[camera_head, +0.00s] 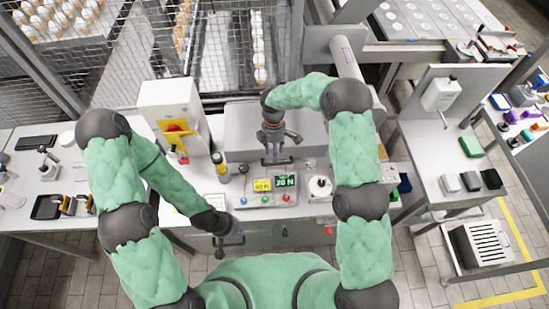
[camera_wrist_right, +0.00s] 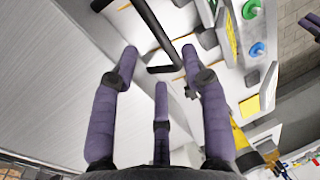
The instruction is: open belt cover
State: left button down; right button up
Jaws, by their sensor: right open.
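The belt cover is a large light-grey metal housing (camera_head: 240,125) at the back of the bench, and its pale panel (camera_wrist_right: 45,75) fills the left of the right wrist view. A dark bar handle (camera_head: 278,162) is at its front edge. My right gripper (camera_head: 275,140) is over the front of the cover, just behind the handle. In the right wrist view its purple fingers (camera_wrist_right: 160,62) are spread, with the handle bar (camera_wrist_right: 152,22) at the fingertips and not clamped. My left gripper (camera_head: 230,240) hangs low at the bench's front edge; its fingers are too small to read.
A control panel (camera_head: 265,199) with buttons and lit displays lies in front of the cover. A white switch box (camera_head: 170,105) with a yellow-red switch stands left. A yellow-black cylinder (camera_head: 220,167) stands close by. Wire mesh is behind; a side table (camera_head: 445,165) is right.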

jog(key=shift+x, duration=2.3)
grip_shut()
